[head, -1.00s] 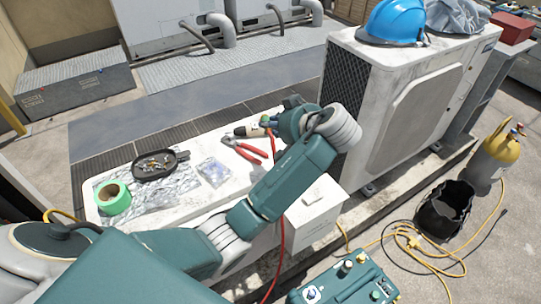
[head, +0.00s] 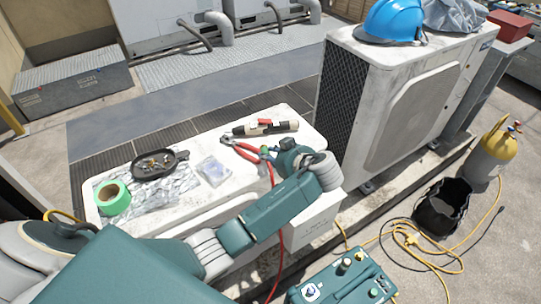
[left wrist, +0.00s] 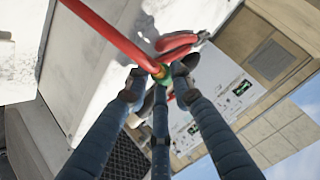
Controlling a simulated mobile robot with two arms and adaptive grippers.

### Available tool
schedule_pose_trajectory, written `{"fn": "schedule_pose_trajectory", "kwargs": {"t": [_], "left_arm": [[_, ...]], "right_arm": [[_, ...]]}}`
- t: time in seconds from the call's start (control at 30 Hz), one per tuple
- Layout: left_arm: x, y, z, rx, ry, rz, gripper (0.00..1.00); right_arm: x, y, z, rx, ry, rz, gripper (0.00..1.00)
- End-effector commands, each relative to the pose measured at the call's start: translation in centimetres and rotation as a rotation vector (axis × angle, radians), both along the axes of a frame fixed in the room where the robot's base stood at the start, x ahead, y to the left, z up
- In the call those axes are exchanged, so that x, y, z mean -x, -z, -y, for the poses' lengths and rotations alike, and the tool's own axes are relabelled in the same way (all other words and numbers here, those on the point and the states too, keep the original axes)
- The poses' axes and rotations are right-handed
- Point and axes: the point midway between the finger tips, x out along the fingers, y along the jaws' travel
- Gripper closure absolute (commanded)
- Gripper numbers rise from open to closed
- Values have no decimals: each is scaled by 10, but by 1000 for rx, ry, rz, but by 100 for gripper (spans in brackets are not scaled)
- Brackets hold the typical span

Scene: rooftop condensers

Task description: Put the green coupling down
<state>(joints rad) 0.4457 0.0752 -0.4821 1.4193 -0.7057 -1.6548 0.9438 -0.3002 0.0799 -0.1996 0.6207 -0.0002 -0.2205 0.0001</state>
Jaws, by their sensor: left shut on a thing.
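My left gripper (head: 271,155) is above the right front part of the white bench top (head: 218,150), its fingers shut on the green coupling (head: 264,150). In the left wrist view the green coupling (left wrist: 164,74) shows between the dark fingertips (left wrist: 159,88), on the end of a red hose (left wrist: 112,35). The hose (head: 275,230) hangs down in front of the bench in the head view. I cannot tell whether the coupling touches the bench. My right gripper is not in view.
Red-handled pliers (head: 240,150) lie right beside the gripper, and a black and tan torch-like tool (head: 266,127) lies behind. The condenser unit (head: 405,110) stands to the right.

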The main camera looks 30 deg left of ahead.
Motion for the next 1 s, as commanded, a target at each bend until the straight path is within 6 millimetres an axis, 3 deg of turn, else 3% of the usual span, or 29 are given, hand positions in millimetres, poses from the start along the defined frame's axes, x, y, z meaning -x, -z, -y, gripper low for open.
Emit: {"fn": "schedule_pose_trajectory", "kwargs": {"t": [0.27, 0.3, 0.33, 0.7, 1.0], "left_arm": [[0, 6, 0, -1, -1, 0, 100], [0, 5, 0, -1, -1, 0, 71], [0, 5, 0, -1, -1, 0, 68], [0, -3, 0, -1, 0, 1, 68], [22, -31, 42, 4, 2, 3, 68]], "right_arm": [[0, 4, 0, 0, 0, 0, 49], [0, 4, 0, 0, 0, 0, 49], [0, 3, 0, 0, 0, 0, 49], [0, -2, -1, -1, 0, 0, 49], [0, 6, -1, -1, 0, 0, 49]]}}
